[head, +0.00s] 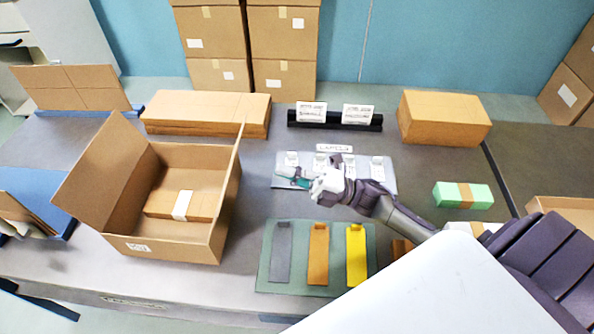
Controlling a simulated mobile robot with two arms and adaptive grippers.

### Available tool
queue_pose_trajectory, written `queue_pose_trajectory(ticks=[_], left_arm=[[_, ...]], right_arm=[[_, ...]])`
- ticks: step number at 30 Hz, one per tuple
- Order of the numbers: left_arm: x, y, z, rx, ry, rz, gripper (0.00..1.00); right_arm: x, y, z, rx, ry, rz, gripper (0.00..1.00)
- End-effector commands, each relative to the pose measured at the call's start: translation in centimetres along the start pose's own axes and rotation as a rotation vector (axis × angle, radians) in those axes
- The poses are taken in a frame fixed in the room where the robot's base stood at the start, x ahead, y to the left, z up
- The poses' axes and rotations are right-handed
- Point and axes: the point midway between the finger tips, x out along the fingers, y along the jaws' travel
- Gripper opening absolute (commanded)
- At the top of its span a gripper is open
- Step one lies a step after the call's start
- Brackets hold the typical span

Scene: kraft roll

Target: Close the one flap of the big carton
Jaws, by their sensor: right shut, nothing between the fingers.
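The big carton (180,237) stands open on the left half of the table. Its left flap (103,165) stands up and leans outward. A right flap (239,142) stands roughly upright and is seen almost edge-on. Inside the carton lies a smaller brown box (160,203) with a white label. My right gripper (284,177) is to the right of the carton, apart from it, with its fingers pointing left. It is shut and empty, over the grey label board (283,158). My left gripper is not in view.
A green mat (297,286) with grey, orange and yellow strips lies in front of my right gripper. Flat cardboard (205,110), a black card holder (334,122) and a brown box (444,118) line the back. A green bundle (463,195) lies right.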

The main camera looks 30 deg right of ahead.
Motion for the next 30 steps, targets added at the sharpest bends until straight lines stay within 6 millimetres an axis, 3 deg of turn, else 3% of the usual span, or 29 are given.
queue_pose_trajectory(ticks=[1, 6, 12, 30], left_arm=[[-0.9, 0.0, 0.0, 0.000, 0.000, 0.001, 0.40], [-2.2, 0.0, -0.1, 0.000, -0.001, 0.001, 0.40], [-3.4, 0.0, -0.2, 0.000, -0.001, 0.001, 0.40], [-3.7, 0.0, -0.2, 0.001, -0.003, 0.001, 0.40]], right_arm=[[1.5, 0.5, 0.0, -0.001, 0.001, 0.004, 0.00], [5.0, 0.4, 0.0, -0.001, 0.001, 0.003, 0.00], [7.7, 0.3, 0.0, 0.000, -0.001, 0.002, 0.00], [8.6, 0.0, 0.1, -0.001, 0.000, -0.006, 0.00]])
